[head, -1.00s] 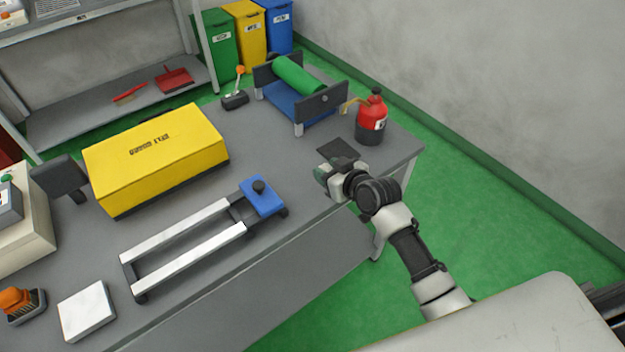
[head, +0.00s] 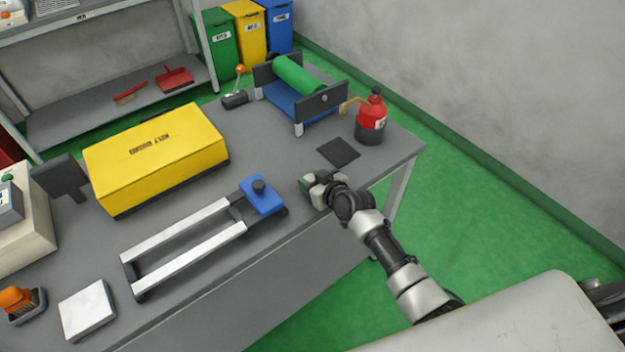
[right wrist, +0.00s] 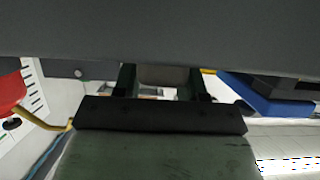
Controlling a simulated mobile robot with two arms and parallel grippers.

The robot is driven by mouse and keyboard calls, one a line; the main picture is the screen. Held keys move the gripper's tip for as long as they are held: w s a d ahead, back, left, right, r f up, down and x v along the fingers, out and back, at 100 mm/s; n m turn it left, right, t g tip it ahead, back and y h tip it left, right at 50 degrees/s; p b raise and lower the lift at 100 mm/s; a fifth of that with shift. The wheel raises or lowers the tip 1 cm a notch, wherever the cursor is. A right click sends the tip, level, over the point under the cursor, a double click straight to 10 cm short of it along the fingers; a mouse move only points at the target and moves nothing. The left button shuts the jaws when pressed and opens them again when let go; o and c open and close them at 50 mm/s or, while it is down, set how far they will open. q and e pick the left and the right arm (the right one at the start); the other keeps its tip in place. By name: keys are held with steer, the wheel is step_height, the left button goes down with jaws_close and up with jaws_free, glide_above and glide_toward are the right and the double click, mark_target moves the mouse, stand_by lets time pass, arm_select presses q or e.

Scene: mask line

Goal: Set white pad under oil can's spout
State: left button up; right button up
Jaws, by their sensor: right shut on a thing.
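The white pad (head: 87,310) lies flat on the bench at the lower left, far from the oil can. The red oil can (head: 371,118) stands upright near the bench's right end. Its yellowish spout (head: 349,105) points left; the spout also shows in the right wrist view (right wrist: 50,126). My right gripper (head: 310,186) is at the bench's near edge, between the blue slider and the black mat. In the right wrist view its dark fingers (right wrist: 162,82) are shut on a pale grey piece (right wrist: 163,74), too little visible to identify. My left gripper is out of view.
A flat black mat (head: 339,152) lies before the can, left of it. A frame with a green roller (head: 298,74) stands behind. A rail jig with a blue slider (head: 262,194) and a yellow box (head: 155,155) fill the bench's middle. An orange brush (head: 15,299) sits lower left.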

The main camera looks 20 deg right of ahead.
steer(key=o, duration=1)
steer(key=shift+f, duration=0.1)
steer(key=shift+c, duration=0.2)
steer(key=v, duration=1)
steer(key=shift+s, duration=0.4)
